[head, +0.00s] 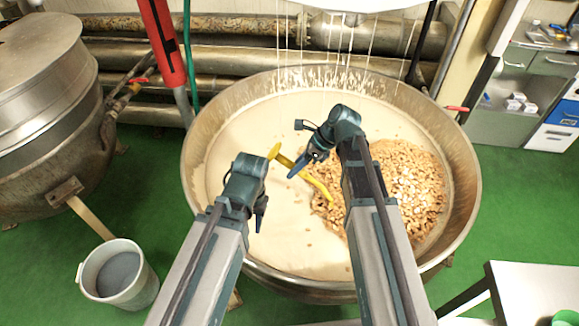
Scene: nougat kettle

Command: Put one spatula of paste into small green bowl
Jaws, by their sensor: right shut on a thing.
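A large steel kettle (463,180) holds pale paste (300,115), with a heap of nuts (415,185) at its right. My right gripper (300,160) is over the kettle, shut on a yellow spatula (318,187). One end of the spatula points up and left; the other reaches down to the edge of the nuts. I cannot tell if it carries paste. My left gripper (259,212) is over the left part of the paste, apart from the spatula; its jaw opening is unclear. A green bowl (565,318), partly cut off, shows at the bottom right corner.
A white table (535,290) stands at the lower right, under the green bowl. A grey-white bucket (120,275) stands on the green floor at the lower left. A second kettle (45,110) is at the left. A red post (162,40) and pipes are behind.

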